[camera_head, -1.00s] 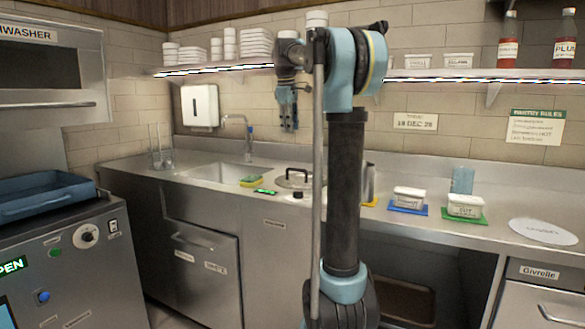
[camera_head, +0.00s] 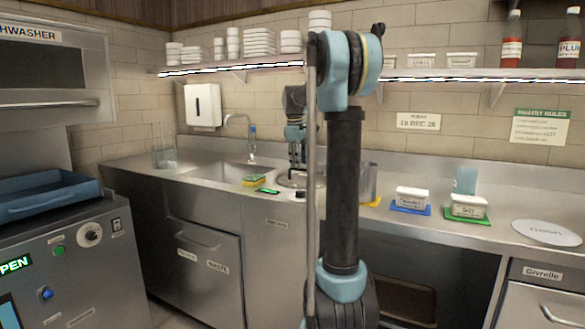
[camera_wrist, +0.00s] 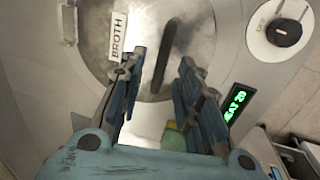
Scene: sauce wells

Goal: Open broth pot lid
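The broth pot lid (camera_wrist: 90,40) is a round grey metal disc set in the counter, with a white BROTH label (camera_wrist: 118,37) and a dark bar handle (camera_wrist: 165,55). In the head view the lid (camera_head: 286,182) is partly hidden by my arm. My gripper (camera_wrist: 162,62) is open above the lid, with the handle showing between and just beyond its fingers. In the head view my gripper (camera_head: 297,165) points down over the lid. I cannot tell whether the fingers touch the handle.
A dark knob (camera_wrist: 288,32) and a green lit display (camera_wrist: 236,102) lie right of the lid. A yellow-green sponge (camera_head: 254,181) lies by the sink (camera_head: 215,172). Labelled white tubs (camera_head: 411,198) stand to the right. A shelf (camera_head: 235,67) runs above.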

